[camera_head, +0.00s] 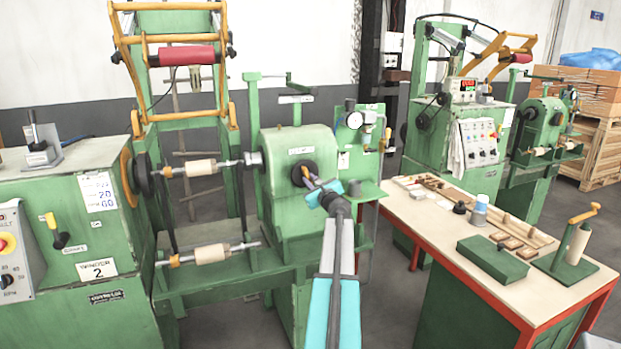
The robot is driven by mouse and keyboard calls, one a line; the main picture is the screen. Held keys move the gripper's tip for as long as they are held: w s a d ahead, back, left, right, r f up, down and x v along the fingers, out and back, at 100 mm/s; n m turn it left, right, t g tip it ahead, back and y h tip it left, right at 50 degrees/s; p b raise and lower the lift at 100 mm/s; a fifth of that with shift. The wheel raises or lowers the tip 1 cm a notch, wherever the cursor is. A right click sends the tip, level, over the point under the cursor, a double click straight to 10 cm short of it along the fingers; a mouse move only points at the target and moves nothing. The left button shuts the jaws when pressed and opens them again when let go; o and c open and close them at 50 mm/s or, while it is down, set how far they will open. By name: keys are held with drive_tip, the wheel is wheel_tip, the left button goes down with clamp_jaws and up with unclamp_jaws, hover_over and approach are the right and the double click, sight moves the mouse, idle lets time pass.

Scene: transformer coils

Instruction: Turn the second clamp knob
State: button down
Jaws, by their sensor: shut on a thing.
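A dark round clamp knob (301,170) sits on the front face of the green tailstock housing (290,143), near the middle of the camera_head view. My gripper (311,184) reaches up to it from the lower right and is shut on the knob. The fingers and wrist cover the knob's lower right part. How far the knob is turned cannot be told. To the left, an upper shaft carries a pale wooden roll (201,168). A lower shaft carries another pale roll (212,254).
A green winder cabinet (95,262) with a control box stands at left. A red-edged workbench (425,213) with small parts and a green box (492,261) stands at right. A gauge panel (355,120) rises just behind my arm.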

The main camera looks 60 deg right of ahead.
drive_tip(key=shift+f, duration=0.1)
idle(0.4)
drive_tip(key=c, duration=1.7)
unclamp_jaws()
drive_tip(key=shift+s+a, duration=0.1)
drive_tip(key=shift+b+v, duration=0.9)
drive_tip(key=shift+v, duration=5.9)
